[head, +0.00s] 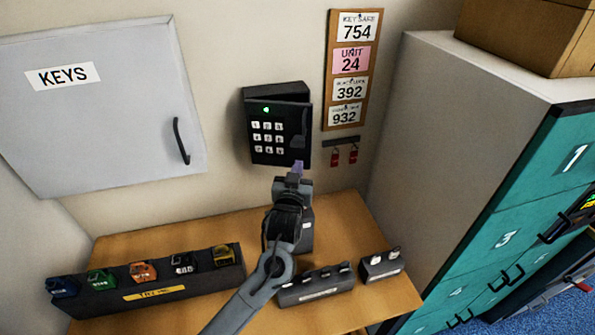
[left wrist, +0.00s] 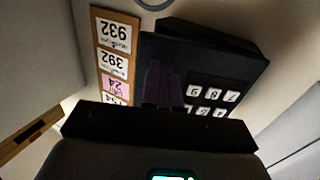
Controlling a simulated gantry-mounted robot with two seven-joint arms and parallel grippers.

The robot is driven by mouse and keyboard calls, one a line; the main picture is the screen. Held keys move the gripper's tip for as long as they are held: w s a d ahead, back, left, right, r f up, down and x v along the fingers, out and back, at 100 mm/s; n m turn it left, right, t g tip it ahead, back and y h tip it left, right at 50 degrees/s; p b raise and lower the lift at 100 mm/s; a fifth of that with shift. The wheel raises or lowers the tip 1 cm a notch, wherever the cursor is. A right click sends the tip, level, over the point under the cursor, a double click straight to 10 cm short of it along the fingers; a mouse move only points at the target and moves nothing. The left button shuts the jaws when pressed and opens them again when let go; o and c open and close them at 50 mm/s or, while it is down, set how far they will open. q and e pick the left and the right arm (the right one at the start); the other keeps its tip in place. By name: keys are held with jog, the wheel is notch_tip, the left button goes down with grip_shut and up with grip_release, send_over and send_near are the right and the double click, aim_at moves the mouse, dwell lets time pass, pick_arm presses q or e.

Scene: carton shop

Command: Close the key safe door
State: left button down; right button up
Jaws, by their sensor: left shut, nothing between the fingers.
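The key safe (head: 265,93) is a black box on the wall with a green light and a white-keyed keypad. Its door (head: 273,153) is the front panel with the keys; it stands at an angle to the box, seemingly a little ajar. The safe also shows upside down in the left wrist view (left wrist: 225,68). My left gripper (head: 297,168) is shut and empty, its purple-tinted fingertips at the door's lower right corner. In the left wrist view the fingers (left wrist: 163,85) overlap the door; I cannot tell whether they touch it. My right gripper is not in view.
A grey KEYS cabinet (head: 100,105) hangs left of the safe. A number board (head: 328,75) and red tags (head: 353,156) are at its right. Below, a wooden table (head: 345,212) holds a long key tray (head: 150,295) and small dark blocks. Teal lockers (head: 545,155) stand right.

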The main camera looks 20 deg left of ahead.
aim_at(300, 156)
pick_arm(q)
jog(key=shift+w, duration=0.1)
jog(key=shift+w+a+b, duration=0.2)
jog(key=shift+w+b, duration=0.15)
jog(key=shift+w, duration=0.55)
jog(key=shift+w+a+b, duration=0.15)
jog(key=shift+w+b, duration=0.2)
jog(key=shift+w, duration=0.5)
jog(key=shift+w+a+b, duration=0.2)
jog(key=shift+w, duration=0.3)
jog(key=shift+w+a+b, duration=0.2)
jog(key=shift+w, duration=0.25)
jog(key=shift+s+d+r+p, duration=0.1)
jog(key=shift+s+d+p, duration=0.4)
jog(key=shift+s+p, duration=0.25)
jog(key=s+d+p, duration=0.2)
jog(key=s, duration=0.1)
jog(key=s+d+p, duration=0.1)
jog(key=s+p, duration=0.1)
jog(key=shift+s+d, duration=0.15)
jog(key=shift+d, duration=0.15)
jog(key=shift+s+d, duration=0.25)
jog(key=shift+s, duration=0.15)
